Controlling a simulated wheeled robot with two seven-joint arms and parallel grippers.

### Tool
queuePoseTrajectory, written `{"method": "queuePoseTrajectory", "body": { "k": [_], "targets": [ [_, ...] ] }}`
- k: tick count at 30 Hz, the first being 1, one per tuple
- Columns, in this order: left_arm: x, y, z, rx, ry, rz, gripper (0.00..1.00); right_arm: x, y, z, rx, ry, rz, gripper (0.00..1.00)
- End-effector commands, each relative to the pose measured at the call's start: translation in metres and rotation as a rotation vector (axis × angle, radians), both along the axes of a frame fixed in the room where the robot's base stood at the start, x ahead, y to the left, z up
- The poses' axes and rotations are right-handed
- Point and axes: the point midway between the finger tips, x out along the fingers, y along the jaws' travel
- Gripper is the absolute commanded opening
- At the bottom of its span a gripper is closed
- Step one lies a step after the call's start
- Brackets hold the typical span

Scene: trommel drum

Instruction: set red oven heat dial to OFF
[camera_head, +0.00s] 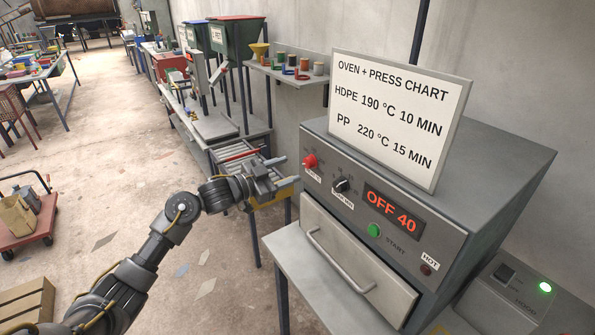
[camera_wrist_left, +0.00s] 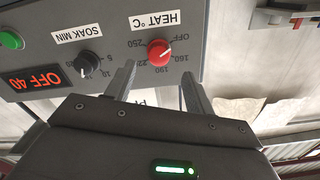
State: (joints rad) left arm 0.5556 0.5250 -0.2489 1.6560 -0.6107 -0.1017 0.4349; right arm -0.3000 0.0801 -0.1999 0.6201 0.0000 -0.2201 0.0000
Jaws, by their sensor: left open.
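The red heat dial (camera_head: 310,161) is at the upper left of the oven's (camera_head: 470,180) front panel. In the left wrist view the dial (camera_wrist_left: 159,52) shows upside down under its HEAT °C label, ringed by OFF, 160 and higher marks; I cannot tell its exact setting. My left gripper (camera_head: 284,171) is just left of the dial. In the left wrist view its two fingers (camera_wrist_left: 160,82) are spread and empty, pointing at the panel on either side of the dial, apparently short of it. The display (camera_head: 391,211) reads OFF 40. My right gripper is not in view.
A black soak dial (camera_head: 341,184) sits close beside the red one. A green START button (camera_head: 375,230) and the oven's drawer handle (camera_head: 340,262) are lower down. A chart sign (camera_head: 398,115) stands on the oven. A roller stand (camera_head: 245,160) is behind my gripper.

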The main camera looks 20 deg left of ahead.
Motion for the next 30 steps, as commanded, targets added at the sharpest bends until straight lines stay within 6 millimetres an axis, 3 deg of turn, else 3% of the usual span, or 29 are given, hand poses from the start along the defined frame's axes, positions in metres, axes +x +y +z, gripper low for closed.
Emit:
{"method": "queuePoseTrajectory", "body": {
  "k": [4, 10, 28, 30],
  "targets": [
    [-0.021, 0.018, -0.004, 0.004, 0.0, 0.0, 0.54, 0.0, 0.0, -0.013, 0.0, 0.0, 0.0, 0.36],
    [-0.036, 0.03, -0.001, 0.001, 0.001, 0.0, 0.54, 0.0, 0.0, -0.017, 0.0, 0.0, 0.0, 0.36],
    [-0.038, 0.032, 0.0, 0.017, -0.013, 0.001, 0.54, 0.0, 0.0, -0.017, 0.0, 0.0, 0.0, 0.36],
    [-0.03, 0.041, -0.001, 0.049, -0.045, 0.035, 0.54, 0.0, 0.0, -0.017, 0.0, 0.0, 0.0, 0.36]
  ]
}}
